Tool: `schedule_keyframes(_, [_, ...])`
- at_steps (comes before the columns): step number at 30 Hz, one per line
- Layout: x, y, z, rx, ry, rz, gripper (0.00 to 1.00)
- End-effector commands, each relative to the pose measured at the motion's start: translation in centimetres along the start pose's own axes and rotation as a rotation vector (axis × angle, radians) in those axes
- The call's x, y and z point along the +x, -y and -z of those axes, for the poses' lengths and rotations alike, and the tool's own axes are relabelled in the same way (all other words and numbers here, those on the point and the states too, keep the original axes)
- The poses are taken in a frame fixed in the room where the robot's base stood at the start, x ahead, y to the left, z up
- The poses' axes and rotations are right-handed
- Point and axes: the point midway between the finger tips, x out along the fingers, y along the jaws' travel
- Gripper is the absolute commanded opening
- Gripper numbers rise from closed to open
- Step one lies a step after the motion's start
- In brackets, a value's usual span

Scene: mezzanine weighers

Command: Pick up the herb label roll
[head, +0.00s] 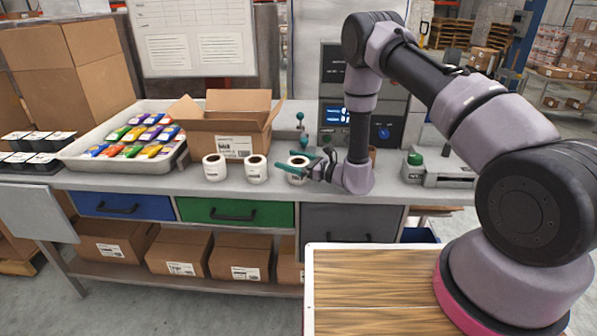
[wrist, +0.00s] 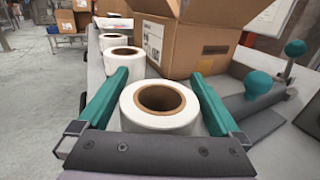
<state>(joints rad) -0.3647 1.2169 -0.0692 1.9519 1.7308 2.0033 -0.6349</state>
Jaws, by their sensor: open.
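Three white label rolls with brown cores stand upright in a row on the grey workbench (head: 345,187). In the head view they are the left roll (head: 214,168), the middle roll (head: 256,170) and the right roll (head: 296,178). I cannot read which one is the herb label roll. My gripper (wrist: 160,76) is open, with its teal fingers on either side of the nearest roll (wrist: 157,122) in the wrist view. This is the right roll of the head view, partly hidden there by the fingers. I cannot tell whether the fingers touch it.
An open cardboard box (head: 229,140) stands right behind the rolls. A grey tray (head: 85,163) of colourful packets lies to its left. Teal-knobbed equipment (wrist: 258,85) stands close to the right finger in the wrist view. The bench front beside the rolls is clear.

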Motion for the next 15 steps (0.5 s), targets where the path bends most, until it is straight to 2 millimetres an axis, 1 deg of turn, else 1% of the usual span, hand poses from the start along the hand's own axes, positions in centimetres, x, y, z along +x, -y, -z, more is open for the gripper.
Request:
schedule_keyframes(3, [-0.05, 0.01, 0.02, 0.0, 0.0, 0.0, 1.0])
schedule_keyframes(4, [-0.05, 0.01, 0.02, 0.0, 0.0, 0.0, 0.92])
schedule_keyframes(5, [-0.05, 0.01, 0.02, 0.0, 0.0, 0.0, 0.81])
schedule_keyframes(6, [-0.06, 0.01, 0.02, 0.0, 0.0, 0.0, 0.66])
schedule_keyframes(8, [-0.06, 0.01, 0.02, 0.0, 0.0, 0.0, 0.43])
schedule_keyframes(9, [-0.07, 0.02, 0.02, 0.0, 0.0, 0.0, 0.27])
schedule_keyframes(10, [-0.06, 0.03, -0.01, 0.0, 0.0, 0.001, 0.22])
schedule_keyframes(15, [-0.06, 0.03, -0.02, 0.0, 0.0, 0.001, 0.22])
